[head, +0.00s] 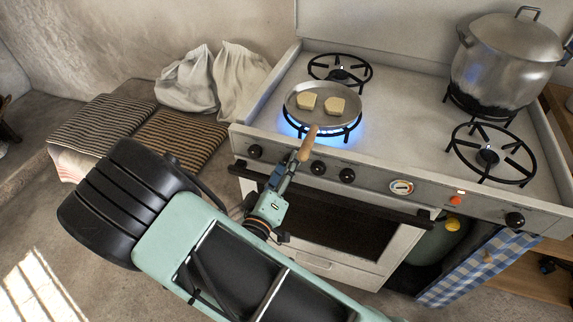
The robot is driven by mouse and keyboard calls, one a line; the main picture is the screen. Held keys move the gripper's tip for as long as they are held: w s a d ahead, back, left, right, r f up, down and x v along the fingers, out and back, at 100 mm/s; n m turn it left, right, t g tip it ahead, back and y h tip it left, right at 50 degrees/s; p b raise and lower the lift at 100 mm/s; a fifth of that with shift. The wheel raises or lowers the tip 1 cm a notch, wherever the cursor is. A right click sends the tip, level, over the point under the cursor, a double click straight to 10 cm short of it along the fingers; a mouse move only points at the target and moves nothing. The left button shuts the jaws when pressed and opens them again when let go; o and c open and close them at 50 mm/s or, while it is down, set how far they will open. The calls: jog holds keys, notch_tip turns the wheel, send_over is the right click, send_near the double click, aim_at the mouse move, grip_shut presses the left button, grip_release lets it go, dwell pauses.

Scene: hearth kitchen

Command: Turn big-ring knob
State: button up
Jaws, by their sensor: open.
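Several black knobs line the stove's front panel: a far left knob (255,151), two middle knobs (318,167) (347,175), and a far right knob (515,219). No label shows which one is the big-ring knob. A blue flame (322,134) burns under the frying pan (308,92) on the front left burner. My gripper (288,163) is open at the front panel, between the far left knob and the middle knobs, close to the pan's wooden handle (306,146). The gripper and wrist hide part of the panel there. I cannot tell whether the fingers touch anything.
Two pale pieces (320,103) lie in the pan. A large lidded pot (502,65) stands on the back right burner. The front right burner (488,156) is bare. An oven handle (330,195) runs below the panel. Sacks (215,78) and striped cushions (180,137) lie left.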

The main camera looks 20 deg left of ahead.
jog(key=s, duration=1.1)
jog(key=shift+s+a, duration=0.3)
jog(key=shift+a, duration=0.15)
